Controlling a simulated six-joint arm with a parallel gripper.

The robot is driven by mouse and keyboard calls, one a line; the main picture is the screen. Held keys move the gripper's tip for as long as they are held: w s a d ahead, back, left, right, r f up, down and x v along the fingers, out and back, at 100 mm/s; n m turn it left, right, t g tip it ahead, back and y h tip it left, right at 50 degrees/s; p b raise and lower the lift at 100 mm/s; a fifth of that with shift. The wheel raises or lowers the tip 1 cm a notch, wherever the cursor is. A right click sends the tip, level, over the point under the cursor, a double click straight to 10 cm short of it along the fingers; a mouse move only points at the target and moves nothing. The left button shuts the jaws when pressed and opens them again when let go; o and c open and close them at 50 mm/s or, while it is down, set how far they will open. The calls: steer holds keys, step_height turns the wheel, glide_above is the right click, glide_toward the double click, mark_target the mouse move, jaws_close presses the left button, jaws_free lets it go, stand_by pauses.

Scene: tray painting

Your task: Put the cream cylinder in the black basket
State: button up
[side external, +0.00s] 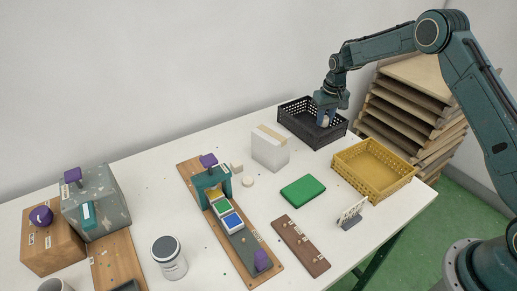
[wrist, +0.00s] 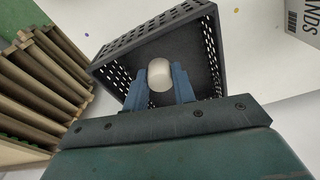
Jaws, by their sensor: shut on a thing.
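The cream cylinder (wrist: 160,75) is held between the two blue fingers of my gripper (wrist: 159,84) in the wrist view. In the side view my gripper (side external: 325,116) points down over the black basket, with the cylinder (side external: 325,122) showing small at its tips. The black basket (side external: 297,114) stands at the back right of the table. In the wrist view its perforated wall (wrist: 130,42) surrounds the cylinder on the picture. I cannot tell whether the cylinder touches the basket floor.
A yellow basket (side external: 345,173) stands in front of the black one. A white box (side external: 269,154) is to its left, and a green block (side external: 303,191) lies nearer. Stacked wooden trays (side external: 411,105) stand behind the table.

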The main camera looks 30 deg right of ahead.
mark_target(325, 123)
steer(key=shift+f, duration=0.25)
steer(key=shift+f, duration=2.05)
steer(key=shift+f, duration=0.15)
steer(key=o, duration=0.9)
steer(key=shift+o, duration=0.2)
step_height(325, 123, up, 12)
steer(key=s, duration=0.1)
steer(key=shift+s+a, duration=0.15)
steer(key=shift+s, duration=0.05)
steer(key=shift+r, duration=0.25)
